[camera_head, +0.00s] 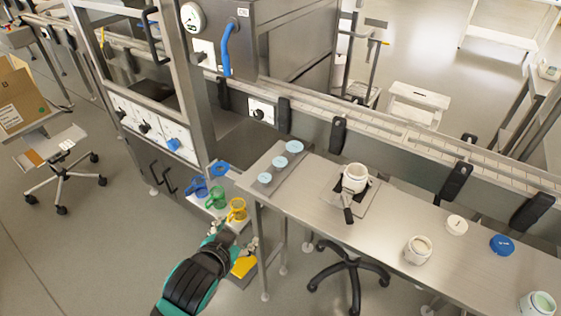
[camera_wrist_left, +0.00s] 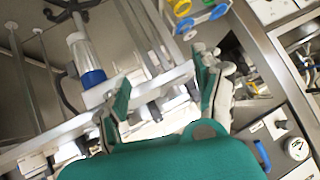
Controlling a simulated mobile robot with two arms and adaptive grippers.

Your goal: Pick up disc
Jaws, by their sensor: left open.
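Three light blue discs lie in a slanted row on a grey plate at the left end of the steel table: a back disc (camera_head: 294,147), a middle disc (camera_head: 280,161) and a front disc (camera_head: 264,178). My left gripper (camera_head: 238,238) is open and empty, to the left of the table and nearer than the discs, not touching them. In the left wrist view its two teal fingers (camera_wrist_left: 162,98) are spread apart with nothing gripped between them. I cannot make out the discs in that view. My right gripper is in neither view.
Blue, green and yellow cups (camera_head: 237,209) stand close beyond my left gripper. On the table are an open white jar (camera_head: 355,177) on a plate, another jar (camera_head: 418,249), a white lid (camera_head: 456,225) and a blue lid (camera_head: 502,244). A conveyor (camera_head: 400,130) runs behind.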

